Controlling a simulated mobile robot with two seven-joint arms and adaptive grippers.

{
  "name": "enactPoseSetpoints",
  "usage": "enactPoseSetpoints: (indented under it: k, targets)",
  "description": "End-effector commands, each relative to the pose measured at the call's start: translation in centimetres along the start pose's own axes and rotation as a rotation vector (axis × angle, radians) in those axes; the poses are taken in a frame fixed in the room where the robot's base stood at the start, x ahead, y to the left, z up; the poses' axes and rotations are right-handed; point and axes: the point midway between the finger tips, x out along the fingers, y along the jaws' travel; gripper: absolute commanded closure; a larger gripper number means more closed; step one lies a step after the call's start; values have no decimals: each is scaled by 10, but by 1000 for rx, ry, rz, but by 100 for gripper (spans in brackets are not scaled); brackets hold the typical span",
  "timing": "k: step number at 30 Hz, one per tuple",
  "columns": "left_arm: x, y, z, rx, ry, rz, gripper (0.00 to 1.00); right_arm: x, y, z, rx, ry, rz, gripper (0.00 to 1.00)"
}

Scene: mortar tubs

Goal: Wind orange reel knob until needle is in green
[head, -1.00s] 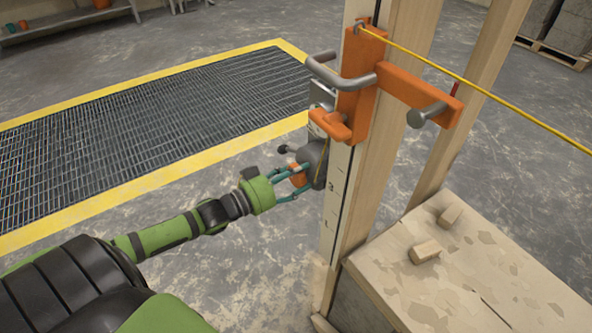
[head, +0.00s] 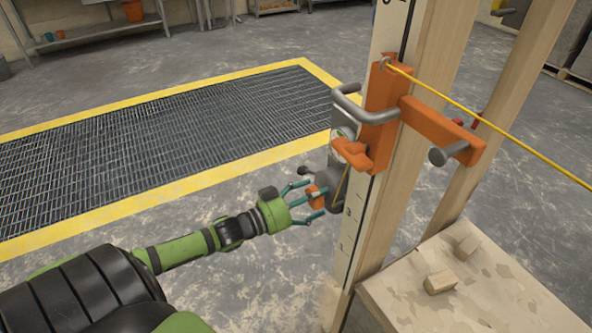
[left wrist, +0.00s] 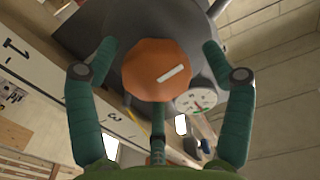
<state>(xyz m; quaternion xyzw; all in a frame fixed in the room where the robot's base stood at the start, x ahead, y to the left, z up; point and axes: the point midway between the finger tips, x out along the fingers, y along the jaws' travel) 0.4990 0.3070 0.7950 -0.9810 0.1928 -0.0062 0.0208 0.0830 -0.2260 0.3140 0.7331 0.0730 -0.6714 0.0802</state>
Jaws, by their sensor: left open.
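The orange reel knob (left wrist: 157,70) with a white mark line on its face is in the middle of the left wrist view; in the head view it is a small orange patch (head: 315,196). It sits on a dark grey reel housing (left wrist: 130,22). The round white gauge (left wrist: 196,102) is just right of the knob, with green and red on its face; it is too small to tell where the needle points. My left gripper (head: 308,201) is open, its teal fingers spread around the knob with gaps at the sides. My right gripper is not in view.
A wooden post with a marked scale (head: 350,225) carries the reel and an orange bracket (head: 383,118) with grey handles. A yellow line (head: 490,125) runs off right. A board with small blocks (head: 440,282) stands at right. A yellow-edged floor grate (head: 170,145) lies behind.

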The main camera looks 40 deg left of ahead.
Motion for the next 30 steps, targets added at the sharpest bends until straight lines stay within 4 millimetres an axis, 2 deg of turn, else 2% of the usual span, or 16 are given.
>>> enactPoseSetpoints:
  k: [18, 24, 30]
  targets:
    - [-98, 0, 0, 2, 0, 1, 18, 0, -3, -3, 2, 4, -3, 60]
    - [-112, -1, -2, 3, 3, 1, 18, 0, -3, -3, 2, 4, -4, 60]
    - [-114, -1, -2, 3, 4, 1, 18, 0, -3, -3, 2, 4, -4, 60]
